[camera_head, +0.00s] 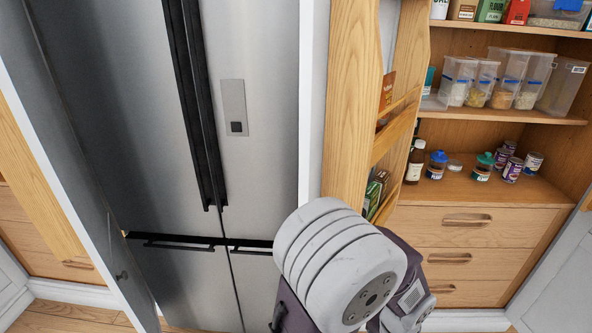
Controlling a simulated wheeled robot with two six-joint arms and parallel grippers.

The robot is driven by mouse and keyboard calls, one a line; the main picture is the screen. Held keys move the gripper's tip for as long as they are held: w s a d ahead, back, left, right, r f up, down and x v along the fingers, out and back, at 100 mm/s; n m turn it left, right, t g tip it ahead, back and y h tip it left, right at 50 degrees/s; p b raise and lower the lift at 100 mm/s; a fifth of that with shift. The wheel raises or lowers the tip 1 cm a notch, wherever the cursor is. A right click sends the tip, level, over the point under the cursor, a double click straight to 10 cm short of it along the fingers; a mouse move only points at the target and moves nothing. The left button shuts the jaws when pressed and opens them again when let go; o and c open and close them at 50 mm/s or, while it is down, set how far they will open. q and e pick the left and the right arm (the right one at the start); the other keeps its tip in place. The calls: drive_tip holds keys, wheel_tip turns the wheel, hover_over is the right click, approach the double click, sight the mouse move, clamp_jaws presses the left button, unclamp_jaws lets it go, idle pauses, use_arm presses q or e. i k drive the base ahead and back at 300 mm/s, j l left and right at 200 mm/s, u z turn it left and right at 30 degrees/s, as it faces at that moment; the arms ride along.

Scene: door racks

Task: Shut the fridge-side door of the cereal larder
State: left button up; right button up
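The cereal larder (480,190) is the wooden cupboard at the right, with its shelves and drawers exposed. Its fridge-side door (312,110) stands open beside the fridge, seen nearly edge-on as a white panel. A wooden rack (352,100) on its inner side holds a few packets and boxes. One of my arms, a large white rounded link with dark parts, rises at the bottom centre and hides the lower part of this door. Neither gripper can be made out, so contact with the door cannot be told.
A steel fridge (255,60) with dark handles fills the left centre. A white door (565,275) stands open at the lower right. Another open door panel (75,190) stands at the left. Jars (437,165) and clear containers (505,80) stand on the larder shelves, above wooden drawers (465,222).

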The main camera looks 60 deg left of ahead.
sight(347, 47)
drive_tip(key=k+j+u, duration=0.1)
drive_tip(key=j, duration=0.45)
drive_tip(key=k+j, duration=0.15)
drive_tip(key=j, duration=0.45)
drive_tip(key=k+j+u, duration=0.15)
drive_tip(key=j, duration=0.4)
drive_tip(key=i+j, duration=0.35)
drive_tip(key=k+u, duration=0.4)
drive_tip(key=k+l, duration=0.05)
drive_tip(key=k, duration=0.05)
